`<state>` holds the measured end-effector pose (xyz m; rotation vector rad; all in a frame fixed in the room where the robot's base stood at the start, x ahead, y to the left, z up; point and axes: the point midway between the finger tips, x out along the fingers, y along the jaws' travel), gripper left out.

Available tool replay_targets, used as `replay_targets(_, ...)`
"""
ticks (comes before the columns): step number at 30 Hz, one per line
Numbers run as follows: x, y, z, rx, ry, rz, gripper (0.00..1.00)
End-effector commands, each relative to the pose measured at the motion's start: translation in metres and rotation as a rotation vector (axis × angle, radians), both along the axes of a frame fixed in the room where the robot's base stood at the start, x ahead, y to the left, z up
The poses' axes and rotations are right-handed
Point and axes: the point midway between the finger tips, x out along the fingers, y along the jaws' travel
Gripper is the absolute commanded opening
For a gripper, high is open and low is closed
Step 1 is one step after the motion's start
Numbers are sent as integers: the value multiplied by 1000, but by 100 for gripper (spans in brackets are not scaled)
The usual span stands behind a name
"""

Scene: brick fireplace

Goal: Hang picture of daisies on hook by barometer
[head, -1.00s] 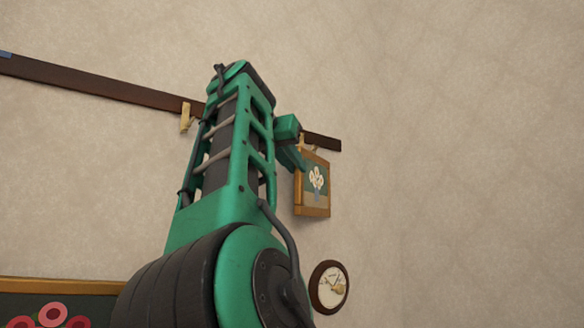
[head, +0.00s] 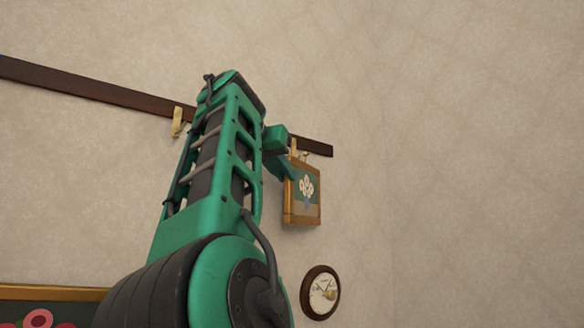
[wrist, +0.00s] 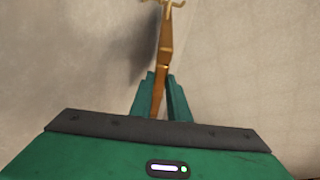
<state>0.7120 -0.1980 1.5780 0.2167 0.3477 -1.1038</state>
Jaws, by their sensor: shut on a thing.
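The picture of daisies (head: 304,191) has a wooden frame and white flowers on dark green. My gripper (head: 284,165) is shut on its left side and holds it up by the wall, below the right end of the dark rail. In the wrist view, my gripper (wrist: 160,92) is shut on the edge-on frame (wrist: 164,62). A brass hook (head: 298,150) shows just above the picture, and a hook (wrist: 166,4) shows at the frame's far end in the wrist view. I cannot tell whether they touch. The round barometer (head: 320,292) hangs below the picture.
The dark rail (head: 75,88) runs along the wall. Another brass hook (head: 177,121) hangs on it left of my arm. A larger picture with red flowers (head: 40,318) is at bottom left. The wall right of the barometer is bare.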

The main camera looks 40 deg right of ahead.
Motion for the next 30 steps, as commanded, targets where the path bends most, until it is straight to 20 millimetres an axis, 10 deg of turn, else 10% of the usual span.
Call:
replay_targets(4, 0, 0, 0, -1, 0, 0, 0)
replay_targets(5, 0, 0, 0, -1, 0, 0, 22)
replay_targets(7, 0, 0, 0, -1, 0, 0, 37)
replay_targets(19, -2, 6, 3, -1, 0, 2, 37)
replay_targets(30, -26, 59, 28, -1, 0, 4, 37)
